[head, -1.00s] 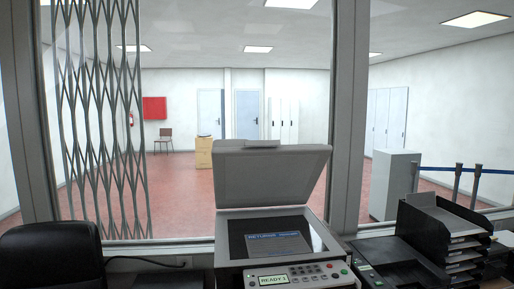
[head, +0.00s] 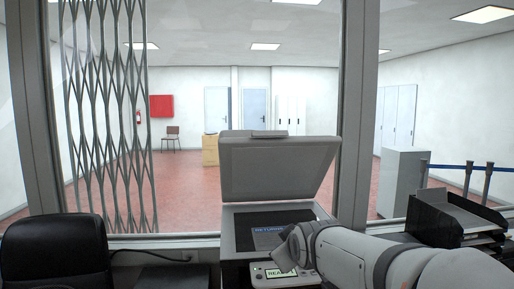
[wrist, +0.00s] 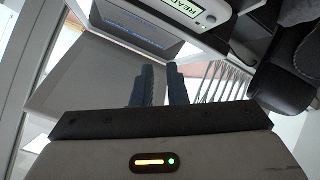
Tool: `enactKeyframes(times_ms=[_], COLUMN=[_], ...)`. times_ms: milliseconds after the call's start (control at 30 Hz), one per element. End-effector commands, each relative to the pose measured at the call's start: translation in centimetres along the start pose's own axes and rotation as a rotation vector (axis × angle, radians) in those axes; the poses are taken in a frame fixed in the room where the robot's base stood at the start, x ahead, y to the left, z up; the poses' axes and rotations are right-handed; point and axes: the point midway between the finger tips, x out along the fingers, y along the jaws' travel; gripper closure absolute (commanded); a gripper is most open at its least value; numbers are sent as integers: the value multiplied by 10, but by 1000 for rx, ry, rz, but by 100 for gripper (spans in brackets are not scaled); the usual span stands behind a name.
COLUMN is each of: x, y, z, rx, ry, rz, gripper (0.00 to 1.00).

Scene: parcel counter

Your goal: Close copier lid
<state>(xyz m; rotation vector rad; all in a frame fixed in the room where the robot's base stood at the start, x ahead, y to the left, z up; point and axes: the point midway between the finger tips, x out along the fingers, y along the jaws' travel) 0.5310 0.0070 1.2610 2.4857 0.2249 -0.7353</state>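The copier (head: 236,247) stands at the counter by the window. Its grey lid (head: 278,168) is raised and leans slightly back, with a small tab (head: 270,134) on its top edge. A sheet with blue print (head: 268,231) lies on the dark glass, partly hidden by my gripper. My gripper (head: 285,246) is low in front of the glass, over the control panel, below the lid's top edge. In the wrist view the two dark fingers (wrist: 160,84) show close together with nothing seen between them. The lid (wrist: 88,72) and the lit display (wrist: 183,8) also show there.
A black chair (head: 52,250) stands at the left. A black letter tray (head: 455,215) stands at the right. The window and its frame post (head: 357,110) are close behind the copier. My arm covers the counter right of the copier.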

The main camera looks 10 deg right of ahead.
Motion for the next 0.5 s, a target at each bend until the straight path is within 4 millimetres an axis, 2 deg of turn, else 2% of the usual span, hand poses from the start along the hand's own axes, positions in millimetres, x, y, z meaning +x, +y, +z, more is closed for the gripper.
enactKeyframes(times_ms=[33,200,400,500], x=[21,63,90,95], y=[12,63,107,121], z=[-19,-96,-166,-187], rx=[-71,-329,-617,-723], ry=[73,316,522,580], rz=[49,292,650,829], gripper=[87,87,87,87])
